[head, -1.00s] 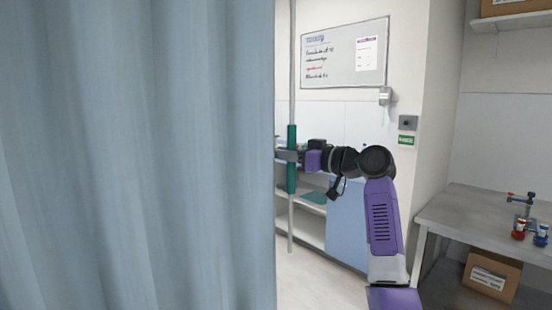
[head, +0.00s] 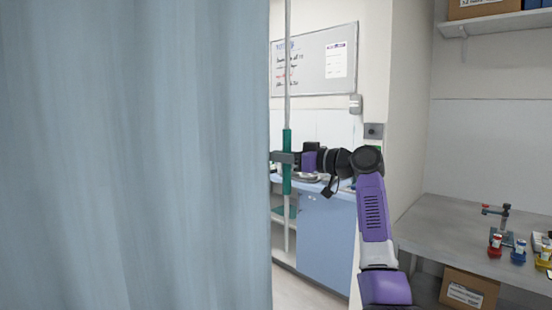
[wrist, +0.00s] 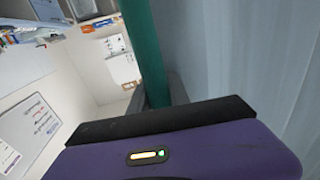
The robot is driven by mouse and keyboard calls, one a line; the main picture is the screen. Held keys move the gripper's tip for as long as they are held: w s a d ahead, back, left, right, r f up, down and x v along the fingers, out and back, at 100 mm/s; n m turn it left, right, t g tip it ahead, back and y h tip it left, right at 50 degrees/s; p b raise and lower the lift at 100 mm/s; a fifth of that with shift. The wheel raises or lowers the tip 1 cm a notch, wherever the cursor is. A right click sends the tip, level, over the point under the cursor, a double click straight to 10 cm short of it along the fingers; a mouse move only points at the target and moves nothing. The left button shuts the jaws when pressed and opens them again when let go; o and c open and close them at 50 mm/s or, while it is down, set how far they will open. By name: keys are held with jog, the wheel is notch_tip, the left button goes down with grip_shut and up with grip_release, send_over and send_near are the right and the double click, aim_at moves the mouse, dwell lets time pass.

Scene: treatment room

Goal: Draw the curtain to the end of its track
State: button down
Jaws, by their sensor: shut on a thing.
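The blue-grey curtain (head: 130,150) fills the left half of the head view and hangs in soft vertical folds. Its pull rod (head: 288,60) hangs upright along the curtain's right edge, with a green grip (head: 287,180) partway down. My gripper (head: 286,158) is shut around the green grip, reaching in from the right. In the wrist view the green grip (wrist: 146,50) passes up from my gripper, with the curtain (wrist: 240,60) to its right. The curtain's track and its end are out of view.
A bench (head: 440,210) with small red and blue items stands at the right, a cardboard box (head: 468,292) under it. A blue cabinet (head: 325,230) stands behind my arm. A whiteboard (head: 315,62) hangs on the wall, left of a projecting wall corner.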

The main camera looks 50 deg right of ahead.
jog(key=shift+d, duration=0.3)
jog(key=c, duration=1.2)
grip_release()
jog(key=shift+d, duration=0.15)
jog(key=shift+c, duration=0.2)
jog(key=s+d+b, duration=0.1)
jog(key=s, duration=0.6)
jog(key=shift+s, duration=0.35)
jog(key=shift+d, duration=0.15)
